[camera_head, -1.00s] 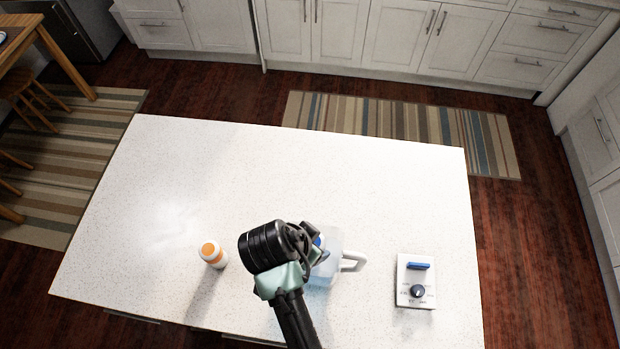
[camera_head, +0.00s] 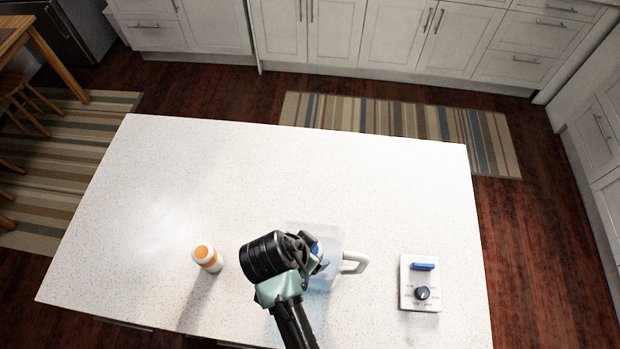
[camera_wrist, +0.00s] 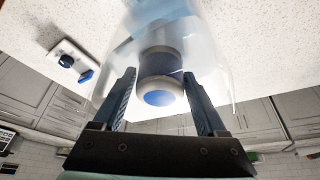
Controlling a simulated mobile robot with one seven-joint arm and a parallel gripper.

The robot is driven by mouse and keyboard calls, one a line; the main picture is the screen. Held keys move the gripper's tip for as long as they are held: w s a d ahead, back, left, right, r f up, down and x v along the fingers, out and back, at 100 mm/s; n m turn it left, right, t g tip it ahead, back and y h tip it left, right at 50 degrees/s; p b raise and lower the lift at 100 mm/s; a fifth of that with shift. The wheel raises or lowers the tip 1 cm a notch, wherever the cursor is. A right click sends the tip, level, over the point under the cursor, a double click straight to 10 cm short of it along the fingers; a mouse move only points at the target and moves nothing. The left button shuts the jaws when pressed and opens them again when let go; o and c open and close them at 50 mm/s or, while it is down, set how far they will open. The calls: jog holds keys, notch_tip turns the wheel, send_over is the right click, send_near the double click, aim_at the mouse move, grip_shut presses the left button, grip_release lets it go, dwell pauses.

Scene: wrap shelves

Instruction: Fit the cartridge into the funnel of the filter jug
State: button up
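The filter jug (camera_head: 328,275) is clear with a white handle (camera_head: 354,263) and stands on the white counter, partly hidden behind my arm. In the wrist view its clear wall (camera_wrist: 215,60) surrounds the cartridge (camera_wrist: 158,66), which is pale with a blue round end facing the camera. My gripper (camera_wrist: 160,75) has one finger on each side of the cartridge, the tips against its sides. In the head view my gripper (camera_head: 314,250) is over the jug. The funnel, and how deep the cartridge sits in it, cannot be made out.
A white bottle with an orange top (camera_head: 205,255) stands left of my arm. A white box with a blue bar and dark knob (camera_head: 420,283) lies right of the jug. The counter (camera_head: 290,165) behind the jug is clear.

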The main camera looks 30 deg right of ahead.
jog(key=shift+r, duration=0.2)
jog(key=b+v, duration=0.1)
jog(key=v, duration=1.1)
jog(key=w+a+r+n+t+y, duration=0.1)
jog(key=w+a+r+n+t, duration=0.15)
jog(key=w+r+t, duration=0.6)
jog(key=w+a+r+n+t+y, duration=0.1)
jog(key=w+r+n+t, duration=0.3)
jog(key=w+r, duration=0.85)
jog(key=s+a+r+n+t, duration=0.1)
jog(key=s+r+t, duration=0.3)
jog(key=r, duration=0.8)
jog(key=s+a+r+n+t+y, duration=0.1)
jog(key=s+r+n+t, duration=0.3)
jog(key=r, duration=0.8)
jog(key=s+a+r+n+t+y, duration=0.1)
jog(key=s+r+t, duration=0.4)
jog(key=r, duration=0.7)
jog(key=shift+s+a+r+n, duration=0.2)
jog(key=shift+s+n, duration=0.15)
jog(key=shift+n, duration=0.3)
